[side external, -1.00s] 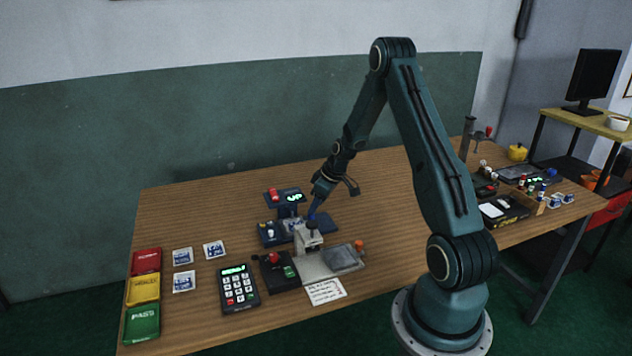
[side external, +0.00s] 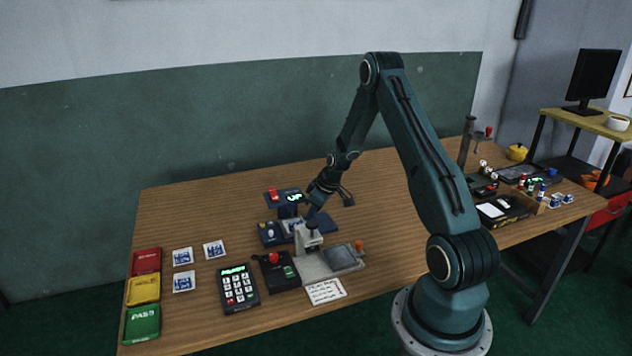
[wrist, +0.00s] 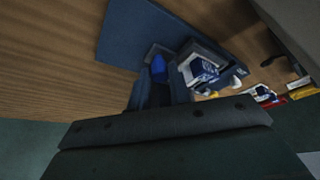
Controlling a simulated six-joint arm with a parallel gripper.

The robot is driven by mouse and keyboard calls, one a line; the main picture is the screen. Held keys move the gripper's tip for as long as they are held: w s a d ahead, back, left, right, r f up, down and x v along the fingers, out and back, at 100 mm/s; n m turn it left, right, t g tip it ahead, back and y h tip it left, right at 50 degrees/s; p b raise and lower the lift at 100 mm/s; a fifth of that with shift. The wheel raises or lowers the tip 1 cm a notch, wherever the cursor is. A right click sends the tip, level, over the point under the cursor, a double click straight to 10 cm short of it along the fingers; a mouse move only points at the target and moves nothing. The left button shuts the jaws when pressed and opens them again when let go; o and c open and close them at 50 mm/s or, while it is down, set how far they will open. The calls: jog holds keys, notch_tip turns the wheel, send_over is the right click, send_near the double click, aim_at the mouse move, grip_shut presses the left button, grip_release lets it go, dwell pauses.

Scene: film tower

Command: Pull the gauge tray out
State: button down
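The film gauge (side external: 286,198), a blue unit with a red button and a lit green display, stands mid-table on a dark blue base (side external: 325,224). In the wrist view, the grey gauge tray (wrist: 184,54) carries a blue-and-white square, and a blue knob (wrist: 158,68) shows beside it. My gripper (side external: 313,212) is low at the right of the gauge. In the wrist view, my gripper's fingers (wrist: 160,92) lie on both sides of the knob and appear shut on it. The exact contact is dark and partly hidden.
A grey stand (side external: 312,240) with a clear-topped plate is close in front of the gripper. A red-knob box (side external: 275,270), a keypad (side external: 239,289) and a note (side external: 325,291) lie nearer the front edge. Red, yellow and green bins (side external: 143,288) stand left. The table behind is clear.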

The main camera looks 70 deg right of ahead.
jog(key=shift+s+d, duration=2.85)
jog(key=c, duration=1.3)
grip_release()
jog(key=shift+r, duration=0.1)
jog(key=shift+s+r, duration=0.15)
jog(key=shift+r, duration=0.3)
jog(key=v, duration=1.1)
jog(key=shift+a, duration=0.1)
